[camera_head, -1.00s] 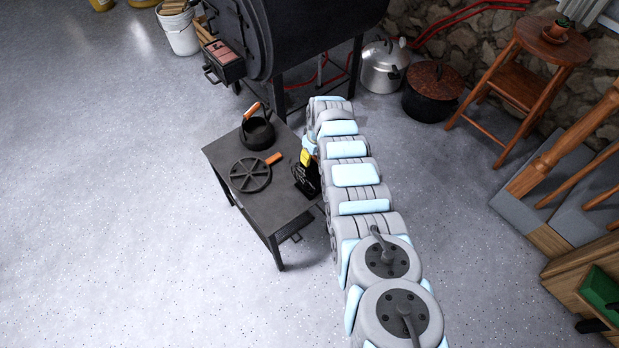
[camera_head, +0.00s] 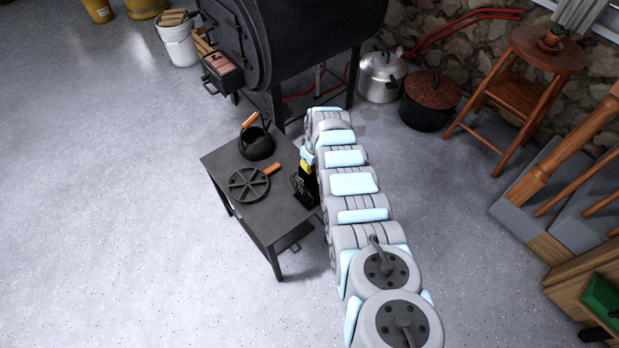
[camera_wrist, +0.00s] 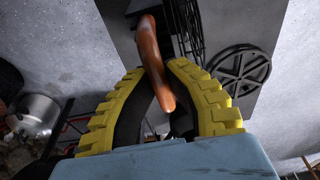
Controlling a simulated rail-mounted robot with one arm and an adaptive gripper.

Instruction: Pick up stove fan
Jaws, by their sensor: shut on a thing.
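The stove fan, a dark upright object (camera_head: 304,188), is at the right edge of the small dark metal table (camera_head: 282,217). My gripper (camera_head: 306,158), with yellow fingers, is at its top. Black ribbed parts (camera_wrist: 186,28) and a long orange piece (camera_wrist: 151,60) show beyond and between the fingers; I cannot tell for certain whether the orange piece belongs to the fan. Whether the fan touches the tabletop is unclear.
The black barrel stove (camera_head: 300,40) is behind. A silver pot (camera_head: 380,78) and a dark pot (camera_head: 430,100) stand at right. Floor at left is clear.

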